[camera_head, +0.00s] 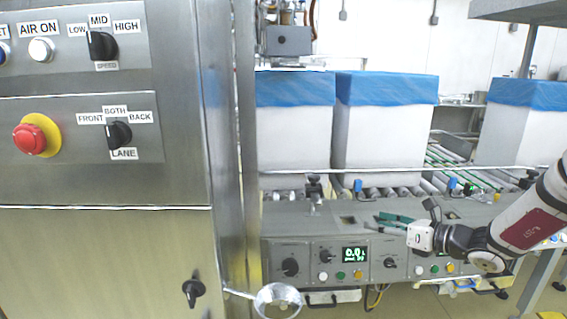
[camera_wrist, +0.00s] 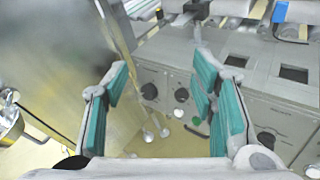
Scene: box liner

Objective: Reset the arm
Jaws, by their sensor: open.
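My arm reaches in from the right edge in the head view. My gripper (camera_head: 392,222) with its green finger pads is in front of the machine's grey control panel (camera_head: 300,249). In the wrist view my gripper (camera_wrist: 160,95) is open, its two green-padded fingers wide apart with nothing between them. Behind the fingers, the wrist view shows the panel's knobs and buttons (camera_wrist: 181,95). I cannot tell the exact gap between fingers and panel.
A steel cabinet (camera_head: 100,255) with a red emergency button (camera_head: 29,139) and lane and speed knobs fills the left. White boxes with blue liners (camera_head: 385,130) stand on the roller conveyor (camera_head: 450,168). A round metal part (camera_head: 278,300) juts out below the panel.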

